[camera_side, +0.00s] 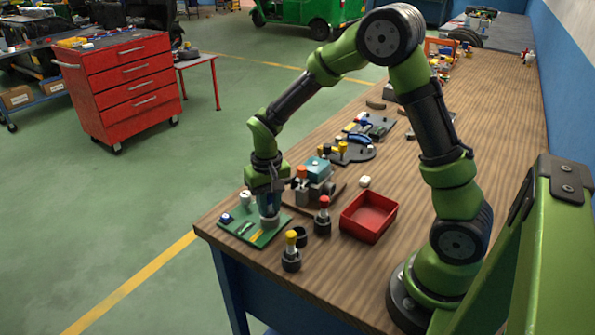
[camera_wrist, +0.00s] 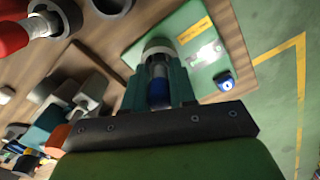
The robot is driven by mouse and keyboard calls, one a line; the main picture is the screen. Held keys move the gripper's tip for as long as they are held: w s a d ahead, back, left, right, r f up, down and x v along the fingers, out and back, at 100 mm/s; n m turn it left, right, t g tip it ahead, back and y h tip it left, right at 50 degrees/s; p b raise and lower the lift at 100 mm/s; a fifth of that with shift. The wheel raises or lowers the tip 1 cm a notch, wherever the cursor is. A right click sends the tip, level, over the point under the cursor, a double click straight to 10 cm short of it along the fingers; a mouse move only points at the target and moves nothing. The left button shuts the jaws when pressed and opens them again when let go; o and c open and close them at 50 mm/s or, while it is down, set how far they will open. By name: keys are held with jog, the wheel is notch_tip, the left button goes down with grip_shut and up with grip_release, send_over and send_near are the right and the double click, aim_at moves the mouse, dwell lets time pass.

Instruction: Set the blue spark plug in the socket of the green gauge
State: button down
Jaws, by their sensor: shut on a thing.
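The green gauge (camera_side: 240,228) is a flat green plate at the near left corner of the bench. It also shows in the wrist view (camera_wrist: 197,27). My gripper (camera_side: 268,208) points straight down over the plate's right part. In the wrist view its teal fingers (camera_wrist: 160,88) are shut on the blue spark plug (camera_wrist: 159,88), its blue body between them and a pale section beyond. The plug's far end meets the pale round socket (camera_wrist: 157,46). How deep it sits in the socket is hidden. In the side view the fingers hide the plug above the grey socket (camera_side: 269,222).
A blue-topped knob (camera_side: 226,218) and a white cylinder (camera_side: 246,197) are at the plate's left. Yellow-topped (camera_side: 291,250) and red-topped (camera_side: 322,215) plugs stand in dark holders nearby. A red tray (camera_side: 368,216) and a teal-topped fixture (camera_side: 315,180) are to the right.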

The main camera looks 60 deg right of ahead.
aim_at(268, 193)
jog(key=shift+f, duration=0.15)
dwell(0.7)
jog(key=c, duration=0.8)
grip_release()
jog(key=shift+c, duration=0.2)
jog(key=shift+s+d+f, duration=0.1)
jog(key=shift+d, duration=0.15)
jog(key=shift+c, duration=0.4)
jog(key=shift+o, duration=1.1)
jog(key=shift+r, duration=0.25)
jog(key=shift+a+r, duration=0.15)
jog(key=shift+r, duration=0.7)
jog(key=shift+a+r, duration=0.1)
jog(key=shift+r, duration=2.45)
